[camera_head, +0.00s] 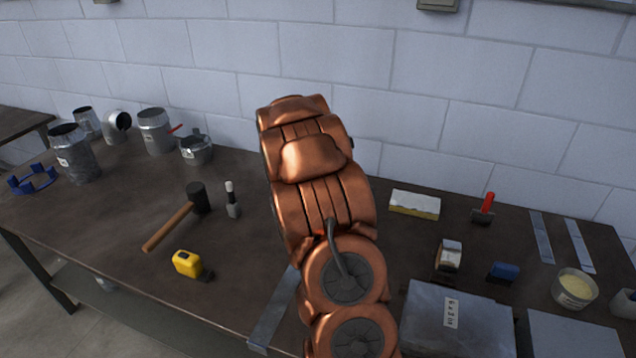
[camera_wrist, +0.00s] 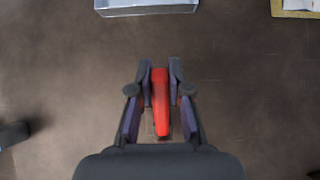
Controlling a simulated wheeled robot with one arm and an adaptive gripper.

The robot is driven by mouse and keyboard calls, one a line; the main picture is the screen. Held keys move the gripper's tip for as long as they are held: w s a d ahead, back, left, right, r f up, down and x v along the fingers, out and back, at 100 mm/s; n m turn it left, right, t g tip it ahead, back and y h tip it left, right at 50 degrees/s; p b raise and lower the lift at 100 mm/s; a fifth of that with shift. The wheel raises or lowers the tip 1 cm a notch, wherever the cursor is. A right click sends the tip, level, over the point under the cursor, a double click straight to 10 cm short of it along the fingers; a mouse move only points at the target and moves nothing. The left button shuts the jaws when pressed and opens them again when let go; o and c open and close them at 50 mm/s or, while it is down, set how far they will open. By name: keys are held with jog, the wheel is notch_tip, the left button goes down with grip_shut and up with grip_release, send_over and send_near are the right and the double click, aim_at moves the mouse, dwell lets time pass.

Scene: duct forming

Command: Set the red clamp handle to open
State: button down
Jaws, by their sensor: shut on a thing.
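The red clamp handle (camera_wrist: 160,102) stands out in the wrist view, long and narrow, pointing up and down the picture. My gripper (camera_wrist: 160,66) has its two dark fingers on either side of the handle and is shut on it. The clamp's base is mostly hidden under the handle and the gripper, so the clamp's exact setting is hard to read. In the head view my copper-coloured arm covers the gripper and the handle.
The dark workbench (camera_head: 120,225) holds a mallet (camera_head: 170,225), a yellow tape measure (camera_head: 188,264) and several metal duct pieces at left. At right are a grey box (camera_head: 455,325), a tape roll (camera_head: 449,255) and a red-handled tool (camera_head: 486,205). Bare tabletop surrounds the handle.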

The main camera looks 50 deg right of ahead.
jog(key=shift+w+a+f, duration=0.1)
jog(key=shift+f, duration=0.05)
dwell(0.3)
jog(key=c, duration=1.1)
grip_release()
jog(key=shift+d+v, duration=0.2)
jog(key=shift+v, duration=5.8)
